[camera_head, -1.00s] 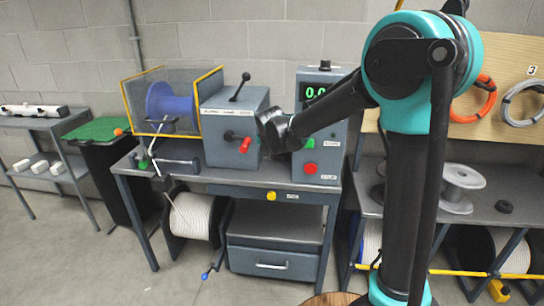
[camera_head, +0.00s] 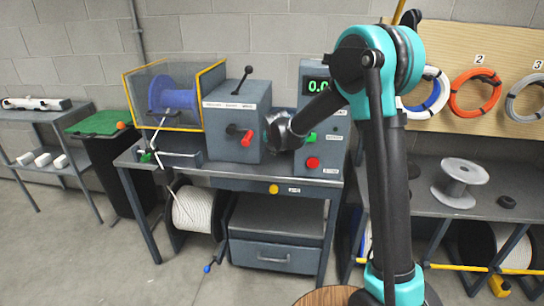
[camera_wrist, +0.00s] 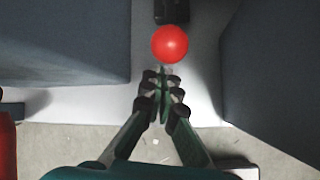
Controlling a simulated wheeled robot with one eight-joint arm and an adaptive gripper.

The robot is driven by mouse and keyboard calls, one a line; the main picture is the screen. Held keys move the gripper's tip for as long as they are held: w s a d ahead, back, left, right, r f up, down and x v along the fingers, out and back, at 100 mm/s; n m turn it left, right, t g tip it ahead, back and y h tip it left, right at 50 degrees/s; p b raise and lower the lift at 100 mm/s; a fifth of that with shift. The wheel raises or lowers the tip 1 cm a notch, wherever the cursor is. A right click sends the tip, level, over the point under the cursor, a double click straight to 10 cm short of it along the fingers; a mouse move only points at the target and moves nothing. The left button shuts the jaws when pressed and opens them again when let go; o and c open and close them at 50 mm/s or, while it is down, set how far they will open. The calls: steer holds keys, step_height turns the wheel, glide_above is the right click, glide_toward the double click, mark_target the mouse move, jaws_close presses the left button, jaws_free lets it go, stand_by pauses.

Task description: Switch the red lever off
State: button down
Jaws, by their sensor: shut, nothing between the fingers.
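A red ball (camera_wrist: 169,43) with a black part behind it stands in the gap between two blue-grey housings in the wrist view. It looks like the knob of the red lever, and my gripper hides it in the head view. My gripper (camera_wrist: 163,78) is shut and empty, its fingertips just below the ball in the picture; I cannot tell whether they touch. In the head view my gripper (camera_head: 279,132) is between the grey machine box (camera_head: 236,112) and the display cabinet (camera_head: 322,135). A separate red handle (camera_head: 247,138) sticks out from the box front.
A black lever (camera_head: 242,80) stands on top of the box. The cabinet has a green button (camera_head: 312,138) and a red button (camera_head: 312,162). A caged blue spool (camera_head: 172,97) is left. The bench (camera_head: 215,172) has a yellow button (camera_head: 273,189) on its front edge.

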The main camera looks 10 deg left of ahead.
steer(key=shift+w+d+r, duration=0.15)
steer(key=shift+r, duration=0.2)
steer(key=shift+r, duration=0.1)
steer(key=shift+w+d+r+g, duration=0.1)
steer(key=shift+w+r+g, duration=0.4)
steer(key=shift+r+g, duration=0.3)
steer(key=shift+w+r+g, duration=0.5)
steer(key=shift+r+g, duration=0.2)
steer(key=shift+r, duration=0.1)
steer(key=shift+w+r, duration=1.2)
steer(key=shift+r, duration=0.2)
